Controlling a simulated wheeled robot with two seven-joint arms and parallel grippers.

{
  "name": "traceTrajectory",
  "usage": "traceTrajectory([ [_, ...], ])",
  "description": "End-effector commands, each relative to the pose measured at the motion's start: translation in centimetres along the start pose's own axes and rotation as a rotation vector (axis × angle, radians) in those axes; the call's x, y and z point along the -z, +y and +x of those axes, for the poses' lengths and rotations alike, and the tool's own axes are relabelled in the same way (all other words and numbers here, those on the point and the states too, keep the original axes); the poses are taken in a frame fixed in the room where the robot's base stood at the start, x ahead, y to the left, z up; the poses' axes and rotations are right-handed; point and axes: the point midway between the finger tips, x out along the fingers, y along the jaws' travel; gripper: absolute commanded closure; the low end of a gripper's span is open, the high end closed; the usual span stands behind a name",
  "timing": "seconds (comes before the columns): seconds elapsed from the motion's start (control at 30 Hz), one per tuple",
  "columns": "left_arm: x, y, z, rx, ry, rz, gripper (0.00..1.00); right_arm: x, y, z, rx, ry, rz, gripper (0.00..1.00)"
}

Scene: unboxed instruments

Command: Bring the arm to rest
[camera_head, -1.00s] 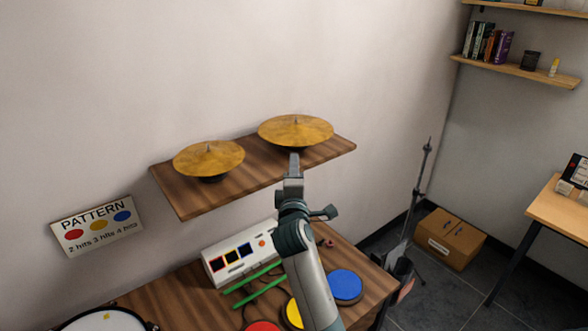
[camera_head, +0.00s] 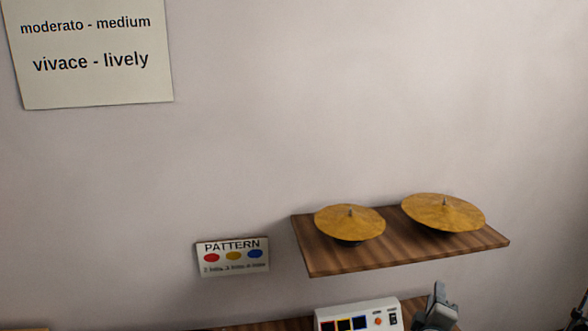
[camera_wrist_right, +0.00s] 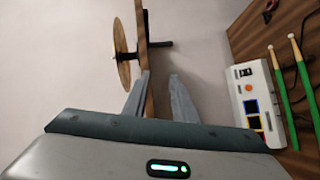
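My right gripper (camera_head: 438,291) shows at the bottom edge of the head view, below the wooden cymbal shelf (camera_head: 340,264) and beside the white box with coloured squares (camera_head: 357,317). In the right wrist view its two fingers (camera_wrist_right: 160,77) stand apart with nothing held between them. The shelf edge shows behind them. Most of my right arm is cut off by the head view's lower edge. My left gripper is not in view.
Two gold cymbals (camera_head: 350,220) (camera_head: 443,212) stand on the shelf. The white box and green drumsticks (camera_wrist_right: 282,100) lie on the wooden table (camera_wrist_right: 250,40) at the right of the wrist view. A pattern sign (camera_head: 232,257) hangs on the wall.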

Motion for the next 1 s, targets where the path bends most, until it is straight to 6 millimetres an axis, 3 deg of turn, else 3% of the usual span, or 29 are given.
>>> traceTrajectory([
  [0.03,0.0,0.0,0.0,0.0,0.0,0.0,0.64,-1.2,-2.6,-1.6,0.064,-0.008,0.05,0.75],
  [0.2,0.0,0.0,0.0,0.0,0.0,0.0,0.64,-4.5,-10.5,-7.8,0.298,-0.06,0.254,0.75],
  [0.4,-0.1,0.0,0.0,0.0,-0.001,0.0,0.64,-8.0,-18.4,-17.1,0.578,-0.172,0.464,0.75],
  [0.5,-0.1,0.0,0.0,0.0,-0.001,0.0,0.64,-9.4,-21.3,-22.1,0.706,-0.244,0.548,0.75],
  [0.7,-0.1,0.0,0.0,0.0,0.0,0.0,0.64,-11.1,-24.2,-29.1,0.87,-0.357,0.643,0.75],
  [1.0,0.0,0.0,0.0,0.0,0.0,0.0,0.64,-12.7,-25.9,-36.2,1.021,-0.482,0.712,0.75],
])
